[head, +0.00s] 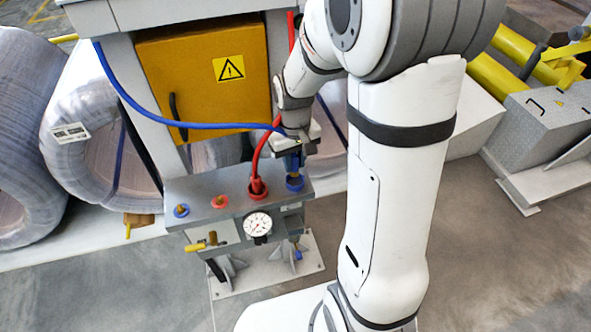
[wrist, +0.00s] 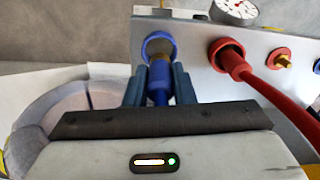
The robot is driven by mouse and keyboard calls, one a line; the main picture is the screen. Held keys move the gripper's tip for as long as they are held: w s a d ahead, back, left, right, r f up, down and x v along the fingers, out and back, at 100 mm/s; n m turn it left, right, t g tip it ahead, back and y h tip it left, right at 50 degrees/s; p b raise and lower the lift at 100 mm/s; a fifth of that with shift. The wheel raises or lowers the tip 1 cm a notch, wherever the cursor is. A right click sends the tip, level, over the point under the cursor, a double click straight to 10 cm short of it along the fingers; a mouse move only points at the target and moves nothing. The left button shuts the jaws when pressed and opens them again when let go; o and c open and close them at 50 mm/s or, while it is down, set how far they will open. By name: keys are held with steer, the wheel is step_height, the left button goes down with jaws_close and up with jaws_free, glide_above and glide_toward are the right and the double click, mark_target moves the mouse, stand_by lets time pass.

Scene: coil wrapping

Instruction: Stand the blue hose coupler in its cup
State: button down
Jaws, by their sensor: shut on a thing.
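The blue hose coupler (wrist: 158,85) is gripped between the two fingers of my gripper (wrist: 160,88). In the head view the coupler (head: 293,161) points down, roughly upright, under my gripper (head: 293,150). Its blue hose (head: 190,124) runs off to the upper left. The blue cup (head: 295,183) is on the grey panel top directly below the coupler. In the wrist view the coupler's brass-coloured end overlaps the cup's ring (wrist: 149,42). I cannot tell whether that end is inside the cup or just above it.
A red hose coupler (head: 258,188) stands in a red cup beside the blue cup. A blue port (head: 181,210) and a red port (head: 219,201) lie further left. A gauge (head: 258,224) is on the panel front. An orange cabinet (head: 205,90) stands behind.

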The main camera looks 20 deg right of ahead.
mark_target(295, 170)
steer(key=shift+s+f, duration=0.1)
steer(key=shift+f, duration=1.95)
steer(key=shift+f, duration=0.1)
steer(key=c, duration=1.2)
jaws_free()
